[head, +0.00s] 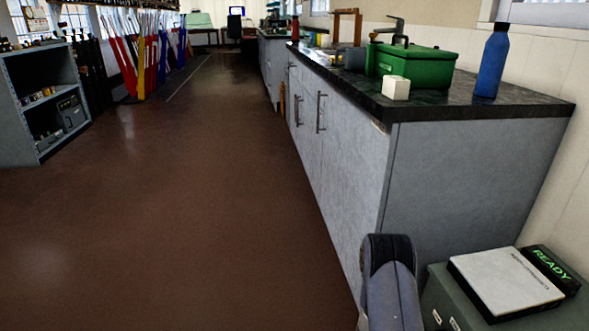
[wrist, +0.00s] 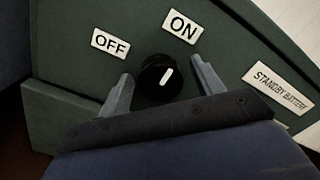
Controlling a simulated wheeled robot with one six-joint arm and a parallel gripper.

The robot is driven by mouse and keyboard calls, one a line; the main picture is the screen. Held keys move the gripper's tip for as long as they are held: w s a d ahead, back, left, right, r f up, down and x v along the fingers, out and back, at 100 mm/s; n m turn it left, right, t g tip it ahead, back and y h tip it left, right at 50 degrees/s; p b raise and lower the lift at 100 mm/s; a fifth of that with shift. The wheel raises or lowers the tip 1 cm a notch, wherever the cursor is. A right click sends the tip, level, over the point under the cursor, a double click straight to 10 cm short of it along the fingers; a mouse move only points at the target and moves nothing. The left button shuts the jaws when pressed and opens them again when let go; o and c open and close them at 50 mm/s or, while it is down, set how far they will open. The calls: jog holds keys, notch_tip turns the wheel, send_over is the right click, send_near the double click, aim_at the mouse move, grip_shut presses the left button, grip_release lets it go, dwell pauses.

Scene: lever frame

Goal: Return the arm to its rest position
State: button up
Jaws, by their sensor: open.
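In the wrist view my gripper (wrist: 158,84) is open, its two grey fingers on either side of a round black knob (wrist: 153,88) with a white pointer mark. The knob sits on a dark green box (wrist: 72,75) with an OFF label (wrist: 110,42) on the left and an ON label (wrist: 182,26) above right. The white mark points up toward the ON side. I cannot tell whether the fingers touch the knob. In the head view my arm (head: 390,285) shows at the bottom, and my gripper is out of sight there.
A STANDBY BATTERY label (wrist: 279,89) is on the box. In the head view a green cabinet (head: 437,297) at lower right bears a white booklet (head: 505,280) and a READY display (head: 552,268). A grey counter (head: 345,185) stands behind. The brown floor (head: 190,220) at left is clear.

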jog(key=shift+a, duration=0.1)
jog(key=a+p, duration=0.3)
jog(key=a, duration=0.8)
jog(key=d+b, duration=0.3)
jog(key=d, duration=0.8)
jog(key=shift+d+f, duration=0.1)
jog(key=shift+r+n, duration=0.2)
jog(key=shift+n, duration=0.1)
jog(key=n+p, duration=0.1)
jog(key=n, duration=0.3)
jog(key=n+p, duration=0.1)
jog(key=n, duration=0.3)
jog(key=shift+t+p, duration=0.3)
jog(key=shift+t, duration=0.1)
jog(key=n+p, duration=0.1)
jog(key=n, duration=0.4)
jog(key=shift+n+p, duration=0.85)
jog(key=shift+n, duration=1.55)
